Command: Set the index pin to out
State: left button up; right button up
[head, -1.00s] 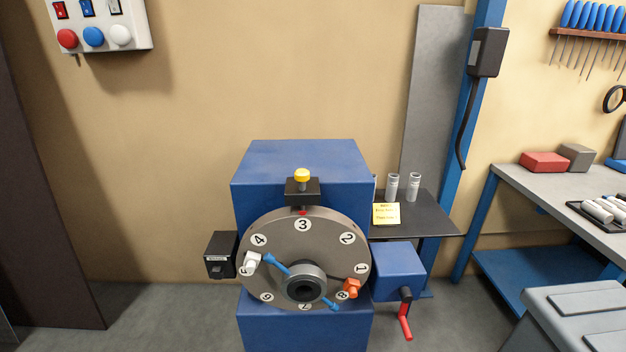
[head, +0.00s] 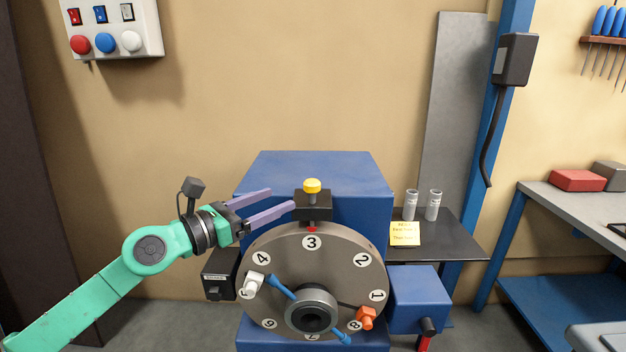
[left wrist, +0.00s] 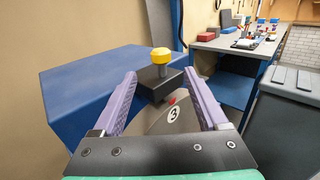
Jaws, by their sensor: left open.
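The index pin (head: 312,187) has a yellow knob on a metal stem and stands upright in a black block (head: 313,206) above the dial's rim. Some stem shows between knob and block. The round grey dial (head: 345,258) has numbers, with 3 at the top below a red mark. My left gripper (head: 282,202) is open and empty, just left of the pin, its purple fingers pointing toward it. In the left wrist view the yellow knob (left wrist: 161,60) lies ahead, between and beyond the fingertips. My right gripper is not in view.
A blue machine housing (head: 320,172) stands behind the dial. White (head: 254,282) and orange (head: 366,317) clamps and a blue pointer (head: 281,287) sit on the dial face. A black box (head: 219,273) is at its left. A black shelf (head: 455,240) stands right.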

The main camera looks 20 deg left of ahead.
aim_at(306, 187)
pick_arm(q)
jog(key=p+x, duration=0.5)
jog(key=x, duration=0.6)
jog(key=shift+d, duration=0.2)
jog(key=shift+a, duration=0.1)
grip_shut()
jog(key=shift+r, duration=0.1)
dwell(0.6)
